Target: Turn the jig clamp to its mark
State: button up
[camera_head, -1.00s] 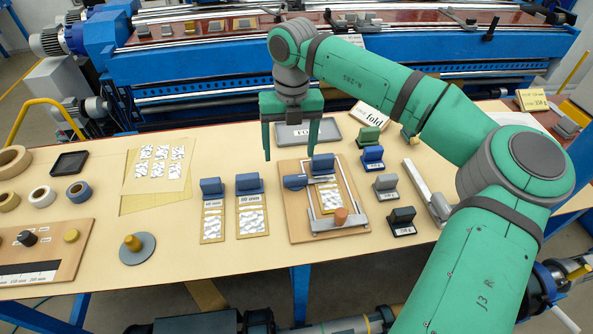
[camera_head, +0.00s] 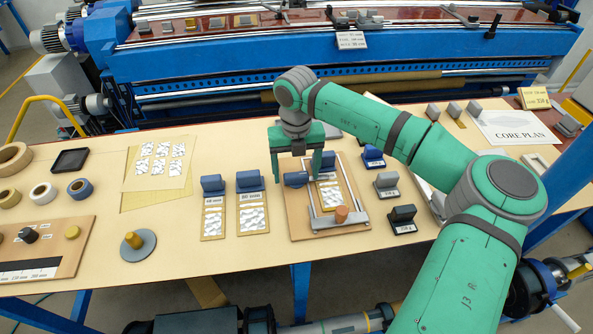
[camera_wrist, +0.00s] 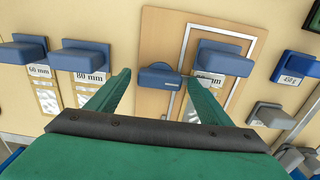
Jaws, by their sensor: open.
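The jig (camera_head: 355,215) is a wooden board with a metal frame around a patterned strip. A blue clamp (camera_head: 296,179) sits at its left rear; in the wrist view the clamp (camera_wrist: 158,76) is a rounded blue piece with a metal arm to its right. A blue block (camera_wrist: 226,58) stands beside it on the jig. An orange-brown knob (camera_head: 341,214) is at the jig's front. My gripper (camera_head: 296,172) is open above the jig, its fingers on either side of the clamp in view. Contact cannot be told. I cannot make out the mark.
A grey disc with a yellow knob (camera_head: 137,245) is at the front left. Bare tabletop lies between the disc and the cards.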

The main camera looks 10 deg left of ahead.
jog(key=shift+w, duration=0.1)
jog(key=c, duration=1.5)
